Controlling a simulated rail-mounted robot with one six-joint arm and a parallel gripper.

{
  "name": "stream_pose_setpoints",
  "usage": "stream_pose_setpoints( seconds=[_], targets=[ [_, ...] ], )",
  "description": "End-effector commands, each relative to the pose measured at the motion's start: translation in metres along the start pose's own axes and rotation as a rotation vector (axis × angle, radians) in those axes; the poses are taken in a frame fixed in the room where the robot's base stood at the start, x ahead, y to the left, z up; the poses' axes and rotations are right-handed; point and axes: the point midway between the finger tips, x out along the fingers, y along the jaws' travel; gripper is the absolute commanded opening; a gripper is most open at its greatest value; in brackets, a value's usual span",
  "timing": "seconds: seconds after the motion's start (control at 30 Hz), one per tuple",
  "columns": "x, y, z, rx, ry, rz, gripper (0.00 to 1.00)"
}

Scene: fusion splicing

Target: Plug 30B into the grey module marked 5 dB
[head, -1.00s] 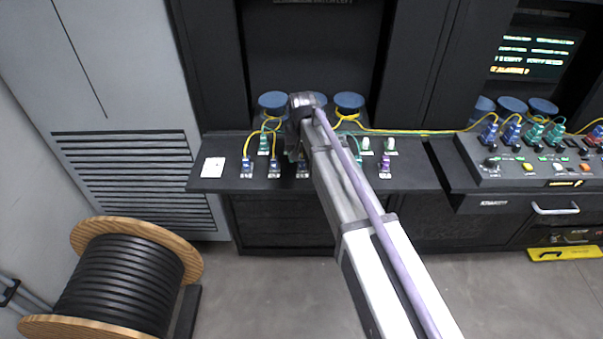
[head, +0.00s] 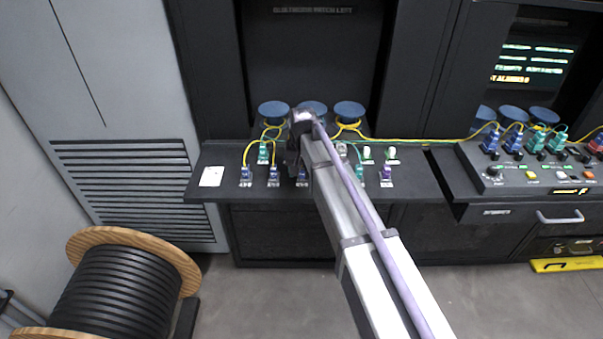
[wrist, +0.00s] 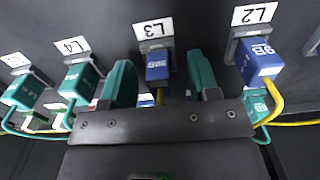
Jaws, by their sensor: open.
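In the wrist view my gripper (wrist: 160,66) is open, its two green fingers on either side of a small blue plug (wrist: 157,66) at the socket labelled L3. The plug's lettering is upside down and looks like 30B, but is blurred. I cannot tell whether the fingers touch it; a gap shows on both sides. In the head view my gripper (head: 301,160) is over the left bench, mostly hidden by the arm. I cannot make out a grey module marked 5 dB in either view.
A blue plug (wrist: 260,60) at L2 and a teal plug (wrist: 82,80) at L4 flank the gripper. Yellow and green cables run close by. Blue reels (head: 350,110) stand behind the bench (head: 225,150). A control panel (head: 540,175) is at right, a cable drum (head: 130,290) lower left.

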Motion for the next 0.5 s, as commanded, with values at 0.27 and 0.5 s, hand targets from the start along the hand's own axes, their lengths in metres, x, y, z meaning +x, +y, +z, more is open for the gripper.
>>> stream_pose_setpoints(
  seconds=[0.27,0.5],
  targets=[
    [0.0,0.0,0.0,0.0,0.0,0.0,0.52],
    [0.0,0.0,0.0,0.0,0.0,0.0,0.29]
  ],
)
